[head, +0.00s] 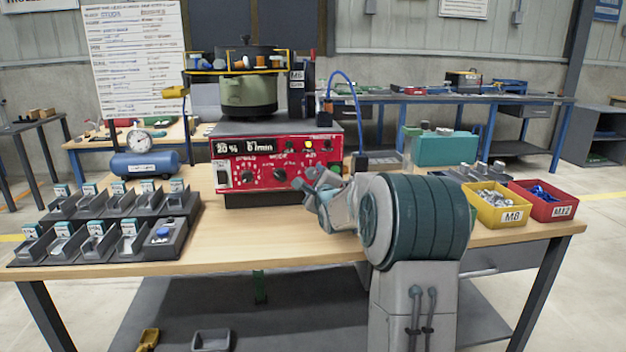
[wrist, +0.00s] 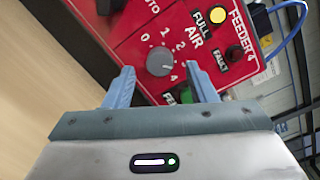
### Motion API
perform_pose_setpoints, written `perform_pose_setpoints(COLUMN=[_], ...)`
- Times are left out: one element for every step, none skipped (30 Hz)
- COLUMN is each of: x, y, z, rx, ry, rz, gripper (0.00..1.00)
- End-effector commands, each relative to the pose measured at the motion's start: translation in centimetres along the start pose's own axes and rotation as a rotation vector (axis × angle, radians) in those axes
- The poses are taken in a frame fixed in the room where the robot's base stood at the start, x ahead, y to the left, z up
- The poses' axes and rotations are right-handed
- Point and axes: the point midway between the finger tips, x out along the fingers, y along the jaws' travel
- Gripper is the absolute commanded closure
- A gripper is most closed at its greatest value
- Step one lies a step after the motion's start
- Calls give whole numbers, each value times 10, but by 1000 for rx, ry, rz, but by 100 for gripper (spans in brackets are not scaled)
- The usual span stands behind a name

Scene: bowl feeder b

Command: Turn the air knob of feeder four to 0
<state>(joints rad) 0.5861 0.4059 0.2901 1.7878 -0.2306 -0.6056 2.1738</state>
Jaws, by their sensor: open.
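The air knob (wrist: 160,62) is a round grey dial on the red control panel (head: 225,165). In the wrist view it sits under the word AIR, with FEEDER 4 printed to its right. Scale numbers surround it, with 0 at its upper left and 4 at its lower right. I cannot tell surely which number its mark points to. My gripper (wrist: 158,73) is open and empty. Its two blue fingers appear below left and right of the knob, apart from it. In the head view my gripper (head: 308,186) is in front of the panel's right side and partly hides it.
A yellow FULL lamp (wrist: 217,15) and a dark FAULT lamp (wrist: 221,60) sit right of the knob. A blue hose (head: 352,88) rises beside the feeder. Small component trays (head: 100,240) stand at left, yellow (head: 490,217) and red (head: 553,210) bins at right.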

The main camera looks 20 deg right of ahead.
Motion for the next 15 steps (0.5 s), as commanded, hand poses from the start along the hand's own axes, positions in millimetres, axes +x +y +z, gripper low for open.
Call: perform_pose_setpoints(x=[7, 10, 14, 17, 19, 22, 23, 24, 26, 26, 27, 27, 27, 27, 27], y=[1, 1, 1, 1, 1, 1, 0, 0, 0, 1, 1, 1, 0, 0, 0], z=[0, 0, 0, 0, 0, 0, 1, 1, 1, 0, 0, 0, 0, 0, 0], rx=[0, 0, 0, 0, 0, 0, 0, 0, -1, -1, -1, -1, -1, -1, -1], ry=[-1, -1, -1, -1, -1, -1, -2, -1, -1, -1, 0, 0, 0, 0, 0], rz=[0, 0, 1, 0, 1, 0, 0, 0, 1, 1, 1, 1, 1, 1, 1], gripper=[49, 49, 49, 49, 49, 49, 49, 49, 49, 49, 49, 49, 49, 49, 49])
